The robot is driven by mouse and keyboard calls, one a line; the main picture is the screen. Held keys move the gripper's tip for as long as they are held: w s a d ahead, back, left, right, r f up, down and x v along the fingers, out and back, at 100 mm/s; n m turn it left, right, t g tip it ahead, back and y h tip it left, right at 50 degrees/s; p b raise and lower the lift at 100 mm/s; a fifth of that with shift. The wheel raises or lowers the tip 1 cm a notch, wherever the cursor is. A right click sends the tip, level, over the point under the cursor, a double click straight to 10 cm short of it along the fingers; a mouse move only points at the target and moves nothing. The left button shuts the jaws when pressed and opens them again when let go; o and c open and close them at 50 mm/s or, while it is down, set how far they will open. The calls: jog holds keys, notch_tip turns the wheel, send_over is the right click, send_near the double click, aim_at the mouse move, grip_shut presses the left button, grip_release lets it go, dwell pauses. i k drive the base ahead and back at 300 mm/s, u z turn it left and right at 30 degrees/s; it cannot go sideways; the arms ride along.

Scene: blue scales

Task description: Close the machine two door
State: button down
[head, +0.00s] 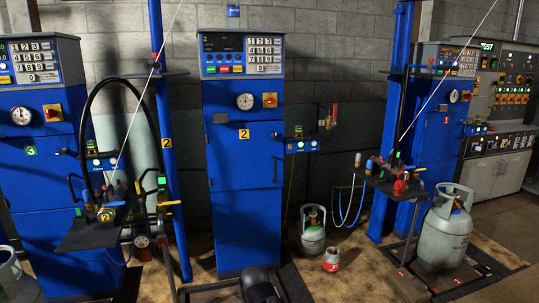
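Machine two (242,100) is the tall blue cabinet in the middle of the head view, with a yellow label "2" (244,134) on its front. Its blue door (240,158) is below the gauge, with a dark upright handle (276,170) near the right edge. The door looks nearly flush with the cabinet; I cannot tell whether it is fully shut or slightly ajar. A dark rounded shape at the bottom edge, in front of the cabinet, may be part of my arm. No gripper fingers show.
A blue machine with label "3" (31,150) stands left, with a scale stand (90,235) before it. A grey cylinder (312,232) and a small red-and-grey one (332,260) stand on the floor to the right. A large cylinder (445,235) stands on the right scale.

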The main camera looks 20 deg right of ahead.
aim_at(241, 156)
jog(key=z, duration=0.1)
jog(key=i, duration=1.3)
jog(key=z, duration=0.65)
